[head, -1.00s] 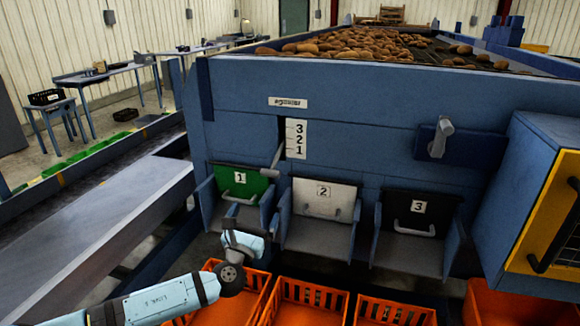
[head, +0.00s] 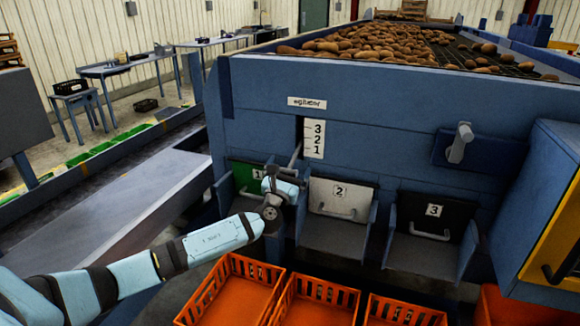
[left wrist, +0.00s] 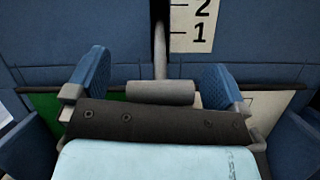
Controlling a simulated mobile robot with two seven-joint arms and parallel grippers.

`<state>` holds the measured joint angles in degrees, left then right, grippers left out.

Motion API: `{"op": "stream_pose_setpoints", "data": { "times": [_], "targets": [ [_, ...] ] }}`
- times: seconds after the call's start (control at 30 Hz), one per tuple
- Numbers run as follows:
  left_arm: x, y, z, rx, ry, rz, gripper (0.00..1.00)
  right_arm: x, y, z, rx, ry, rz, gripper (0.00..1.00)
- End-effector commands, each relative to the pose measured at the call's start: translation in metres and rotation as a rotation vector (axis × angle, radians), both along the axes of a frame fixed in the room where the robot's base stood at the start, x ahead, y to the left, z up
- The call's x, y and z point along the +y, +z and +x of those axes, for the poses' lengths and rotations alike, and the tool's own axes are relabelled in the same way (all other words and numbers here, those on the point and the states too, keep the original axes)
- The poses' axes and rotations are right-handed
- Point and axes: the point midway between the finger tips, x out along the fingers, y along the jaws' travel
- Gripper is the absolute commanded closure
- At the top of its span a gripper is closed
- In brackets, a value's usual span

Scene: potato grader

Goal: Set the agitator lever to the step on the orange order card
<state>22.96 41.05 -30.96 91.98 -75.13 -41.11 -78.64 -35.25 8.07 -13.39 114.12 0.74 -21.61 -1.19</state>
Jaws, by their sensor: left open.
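The agitator lever (head: 296,155) sticks out of a dark slot beside the white scale (head: 314,139) marked 3, 2, 1 from top to bottom. Its rod leaves the slot near the low end, around the 1; the exact step is hard to tell. In the left wrist view the lever ends in a grey cylindrical handle (left wrist: 160,92). My left gripper (head: 284,171) is open in front of the lever. In the left wrist view its two blue fingers (left wrist: 158,78) stand either side of the handle, with gaps. No orange order card and no right gripper show.
Below the lever are a green flap (head: 246,177) marked 1, a white flap (head: 340,197) marked 2 and a black flap (head: 433,212) marked 3. Orange crates (head: 318,290) stand beneath. A grey handle (head: 460,142) and a yellow-edged cabinet (head: 556,235) are at the right.

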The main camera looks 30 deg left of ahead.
Motion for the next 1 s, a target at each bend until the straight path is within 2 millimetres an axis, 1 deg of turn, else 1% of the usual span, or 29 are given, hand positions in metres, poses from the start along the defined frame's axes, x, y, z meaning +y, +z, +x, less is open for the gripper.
{"op": "stream_pose_setpoints", "data": {
  "times": [0.3,0.33,0.37,0.4,0.47,0.5,0.6,0.67,0.73,0.9,1.0],
  "targets": [
    [0.0,0.001,0.003,0.0,-0.001,0.0,0.0,0.002,0.002,0.001,-0.003,0.0,0.004,0.57],
    [0.0,0.001,0.003,0.0,-0.001,0.0,0.05,0.002,0.002,0.001,-0.003,0.0,0.004,0.57],
    [0.0,0.001,0.003,0.0,-0.001,0.0,0.12,0.002,0.002,0.001,-0.003,0.0,0.004,0.57],
    [0.0,0.001,0.003,0.0,-0.001,0.0,0.21,0.002,0.003,0.001,-0.004,0.0,0.004,0.57],
    [0.0,0.001,0.003,0.0,-0.001,0.0,0.34,0.002,0.003,0.001,-0.003,0.0,0.004,0.57],
    [0.0,0.001,0.003,0.0,-0.001,0.0,0.44,0.002,0.003,0.001,-0.003,0.0,0.004,0.57],
    [0.0,0.001,0.003,0.0,-0.001,0.0,0.66,0.002,0.003,0.001,-0.003,0.0,0.004,0.57],
    [0.0,0.003,0.002,0.0,-0.001,0.0,0.66,0.002,0.004,0.001,-0.003,0.0,0.004,0.57],
    [0.0,0.011,0.001,0.0,0.0,-0.001,0.66,0.002,0.01,0.001,-0.002,0.001,0.003,0.57],
    [-0.002,0.049,-0.006,-0.005,0.0,-0.002,0.65,0.001,0.032,0.001,-0.001,0.0,0.003,0.57],
    [-0.002,0.062,-0.007,-0.005,0.0,-0.001,0.65,0.001,0.042,0.002,-0.006,-0.001,0.002,0.57]
  ]
}}
